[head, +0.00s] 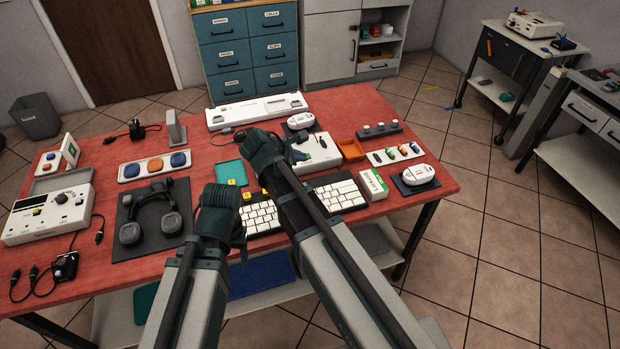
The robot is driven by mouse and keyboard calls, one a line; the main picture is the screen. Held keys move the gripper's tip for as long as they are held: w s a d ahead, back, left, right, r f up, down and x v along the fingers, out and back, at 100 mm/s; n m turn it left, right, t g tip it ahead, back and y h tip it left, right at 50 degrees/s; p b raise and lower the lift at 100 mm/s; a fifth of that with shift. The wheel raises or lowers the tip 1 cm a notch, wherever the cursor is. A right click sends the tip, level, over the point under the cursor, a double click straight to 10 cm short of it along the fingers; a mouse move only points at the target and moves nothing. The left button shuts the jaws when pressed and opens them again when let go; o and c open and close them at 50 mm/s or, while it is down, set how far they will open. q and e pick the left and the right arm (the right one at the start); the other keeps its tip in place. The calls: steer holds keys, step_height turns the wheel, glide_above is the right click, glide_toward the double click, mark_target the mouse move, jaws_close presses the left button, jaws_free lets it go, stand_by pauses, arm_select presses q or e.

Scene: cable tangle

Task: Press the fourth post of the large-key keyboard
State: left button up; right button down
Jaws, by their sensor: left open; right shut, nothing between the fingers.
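A black keyboard with large white keys (337,194) lies near the front edge of the table. My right arm crosses in front of its middle and hides part of it; more white keys show left of that arm. Small yellow pieces show near its upper left part. I cannot make out a numbered post on it. My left gripper (222,201) is open and empty, just left of the keyboard. My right gripper (267,151) is shut and empty, over the table beyond the keyboard. The fingertips of both are mostly hidden.
On the red table (95,263), a headset (152,213) and a white device (48,214) lie to the left. A white board with blue and orange buttons (155,165) lies behind the headset. A white strip with coloured posts (398,153) and a white mouse (418,174) are at right.

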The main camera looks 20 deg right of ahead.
steer(key=shift+f, duration=0.1)
stand_by(0.3)
steer(key=b, duration=0.9)
glide_toward(307, 181)
steer(key=x, duration=0.4)
steer(key=shift+w+d+r, duration=0.2)
steer(key=shift+w+d, duration=0.15)
steer(key=shift+d, duration=0.15)
stand_by(0.8)
steer(key=shift+f+b, duration=0.35)
steer(key=shift+f, duration=0.05)
steer(key=shift+f+b, duration=0.35)
stand_by(0.5)
stand_by(0.3)
steer(key=shift+r+p, duration=0.8)
